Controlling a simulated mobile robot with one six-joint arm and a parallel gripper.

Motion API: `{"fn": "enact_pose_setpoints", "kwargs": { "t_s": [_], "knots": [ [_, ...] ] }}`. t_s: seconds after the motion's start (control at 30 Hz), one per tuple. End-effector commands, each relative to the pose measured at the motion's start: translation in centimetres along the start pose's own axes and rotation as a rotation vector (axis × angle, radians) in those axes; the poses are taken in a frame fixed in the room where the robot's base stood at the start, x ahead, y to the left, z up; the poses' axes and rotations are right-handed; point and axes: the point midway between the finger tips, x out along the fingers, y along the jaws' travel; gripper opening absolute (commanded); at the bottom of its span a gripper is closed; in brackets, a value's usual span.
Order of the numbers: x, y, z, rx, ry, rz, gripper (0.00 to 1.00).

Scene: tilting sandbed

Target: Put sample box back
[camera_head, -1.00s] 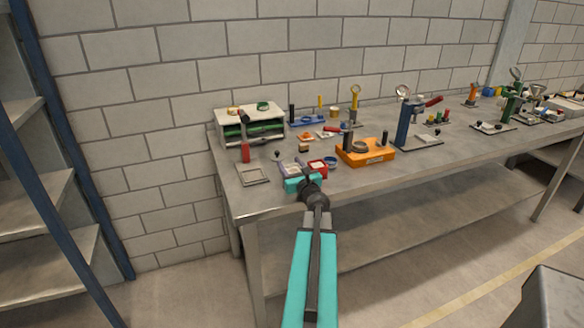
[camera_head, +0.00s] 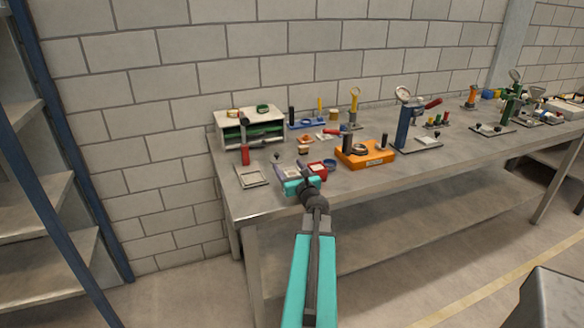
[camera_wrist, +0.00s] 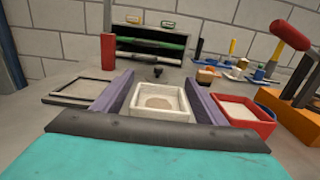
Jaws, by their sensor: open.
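A small cream box (camera_wrist: 160,101) with sandy contents stands upright between the two purple fingers of my gripper (camera_wrist: 160,88) in the wrist view. My gripper is open, with a finger on each side of the box; a narrow gap seems to show, but contact is hard to judge. The box's lower front is hidden by my gripper's dark edge. In the head view my gripper (camera_head: 295,174) is low over the bench's front left part. A flat, empty square frame (camera_wrist: 80,90) lies left of the fingers; it also shows in the head view (camera_head: 251,175).
A red box (camera_wrist: 240,112) with pale contents stands close beside the right finger. An orange fixture (camera_head: 366,155) is further right. A shelf unit (camera_head: 250,125) and an upright red-handled tool (camera_wrist: 108,52) stand behind. Bare bench lies around the frame.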

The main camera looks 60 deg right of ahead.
Motion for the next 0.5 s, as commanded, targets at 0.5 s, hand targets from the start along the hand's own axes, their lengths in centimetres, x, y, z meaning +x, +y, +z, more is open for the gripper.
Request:
{"fn": "enact_pose_setpoints", "kwargs": {
  "t_s": [0.5],
  "knots": [
    [-3.8, 0.0, 0.1, 0.001, 0.0, -0.002, 0.66]
  ]
}}
